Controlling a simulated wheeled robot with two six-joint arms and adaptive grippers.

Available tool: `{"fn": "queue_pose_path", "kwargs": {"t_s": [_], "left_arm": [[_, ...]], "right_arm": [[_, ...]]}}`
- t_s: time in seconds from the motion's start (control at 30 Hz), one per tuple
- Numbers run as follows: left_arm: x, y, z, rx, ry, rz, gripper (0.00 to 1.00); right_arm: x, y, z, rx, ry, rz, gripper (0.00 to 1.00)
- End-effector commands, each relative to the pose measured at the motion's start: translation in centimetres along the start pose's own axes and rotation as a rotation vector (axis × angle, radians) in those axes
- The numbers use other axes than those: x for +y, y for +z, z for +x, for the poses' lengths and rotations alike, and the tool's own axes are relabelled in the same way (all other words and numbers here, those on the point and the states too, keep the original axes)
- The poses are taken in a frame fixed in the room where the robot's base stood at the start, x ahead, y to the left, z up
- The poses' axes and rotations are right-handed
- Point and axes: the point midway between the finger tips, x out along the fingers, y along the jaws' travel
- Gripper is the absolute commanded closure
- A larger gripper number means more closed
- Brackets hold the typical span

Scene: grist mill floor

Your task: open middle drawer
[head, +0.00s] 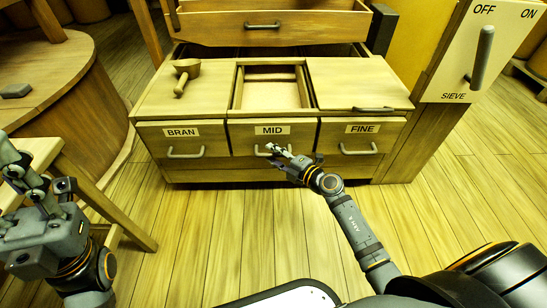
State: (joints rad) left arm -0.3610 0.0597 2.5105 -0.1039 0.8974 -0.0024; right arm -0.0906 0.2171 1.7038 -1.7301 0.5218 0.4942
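The middle drawer (240,140) is labelled MID and sits in a wooden chest between the BRAN and FINE drawers. Its front looks about flush with theirs. Its metal bar handle (262,154) is partly hidden by my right gripper (274,151). The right fingertips are at the right part of this handle, touching or very close to it. I cannot tell whether they are closed around it. My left gripper (38,183) is at the lower left, far from the chest, with its fingers apart and nothing between them.
The BRAN drawer (165,145) and FINE drawer (340,130) look shut. A wooden scoop (186,72) lies on the chest top, beside an open square bay (272,92). A SIEVE lever (482,58) is at right. A wooden stand is at left. Floor in front is clear.

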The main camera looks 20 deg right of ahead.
Motion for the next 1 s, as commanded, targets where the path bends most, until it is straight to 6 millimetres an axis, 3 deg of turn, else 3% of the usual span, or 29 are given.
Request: {"fn": "queue_pose_path", "kwargs": {"t_s": [0.27, 0.57, 1.0], "left_arm": [[0.04, 0.03, -0.06, -0.001, 0.002, 0.001, 0.64], [0.05, 0.05, -0.07, -0.002, 0.002, 0.001, 0.64], [0.03, 0.06, 0.03, -0.003, 0.001, 0.001, 0.64]], "right_arm": [[0.05, -0.02, 0.29, 0.000, 0.000, 0.001, 0.63], [0.05, -0.02, 0.27, 0.000, 0.000, 0.001, 1.00], [0.05, -0.03, 0.24, 0.000, -0.001, 0.001, 1.00]]}}
